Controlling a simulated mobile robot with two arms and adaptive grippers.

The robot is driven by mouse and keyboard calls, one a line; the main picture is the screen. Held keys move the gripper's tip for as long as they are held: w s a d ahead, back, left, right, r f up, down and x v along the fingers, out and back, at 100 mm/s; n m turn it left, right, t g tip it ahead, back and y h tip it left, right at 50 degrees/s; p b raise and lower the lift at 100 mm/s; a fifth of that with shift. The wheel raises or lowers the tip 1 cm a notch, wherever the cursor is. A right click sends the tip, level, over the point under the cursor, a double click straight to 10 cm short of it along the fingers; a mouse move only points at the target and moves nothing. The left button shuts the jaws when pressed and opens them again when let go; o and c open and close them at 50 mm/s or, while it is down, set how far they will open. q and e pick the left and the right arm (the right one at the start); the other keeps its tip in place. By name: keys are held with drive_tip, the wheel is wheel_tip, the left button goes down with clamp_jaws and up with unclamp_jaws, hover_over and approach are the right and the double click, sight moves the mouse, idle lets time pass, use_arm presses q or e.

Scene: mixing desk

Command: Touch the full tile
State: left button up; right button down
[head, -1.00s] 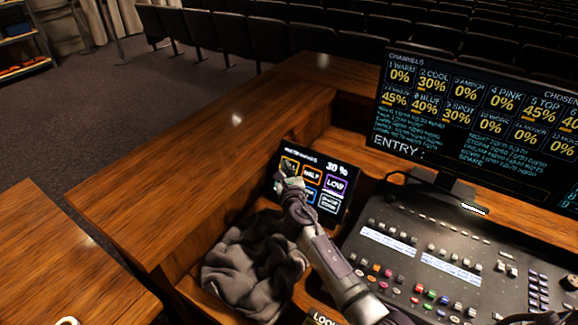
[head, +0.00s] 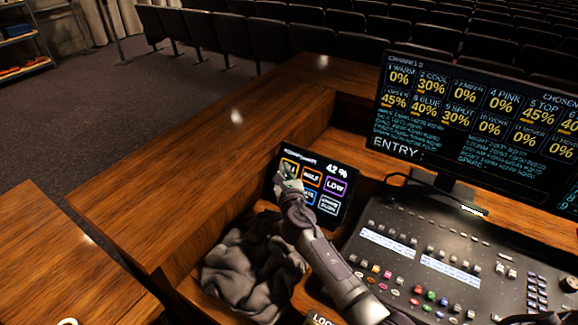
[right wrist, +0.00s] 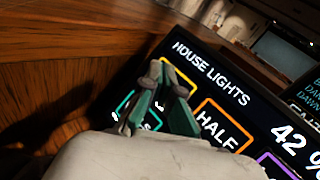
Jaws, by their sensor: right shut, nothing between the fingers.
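The house lights screen (head: 325,172) stands tilted in a desk recess and reads 42 %. The full tile (head: 289,162) is the yellow-outlined one at its top left; its label is mostly hidden by my gripper. In the right wrist view the yellow outline (right wrist: 183,76) shows behind my fingers. My right gripper (head: 287,178) is shut and empty, its fingertips over the lower part of that tile in the picture. It also shows in the right wrist view (right wrist: 165,78). I cannot tell for sure whether the tips touch the glass. My left gripper is not in view.
An orange half tile (head: 312,176) and a purple low tile (head: 336,187) sit to the right of it. A grey cloth (head: 250,270) lies below the screen. A mixing console (head: 460,250) and a channels monitor (head: 470,125) stand to the right.

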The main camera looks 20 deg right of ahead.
drive_tip(key=shift+s+a+r, duration=0.15)
drive_tip(key=shift+a, duration=0.05)
drive_tip(key=s+a+r+p, duration=0.2)
drive_tip(key=a+p, duration=0.1)
drive_tip(key=shift+s+a+r, duration=0.15)
drive_tip(key=shift+s, duration=0.2)
idle(0.3)
idle(0.6)
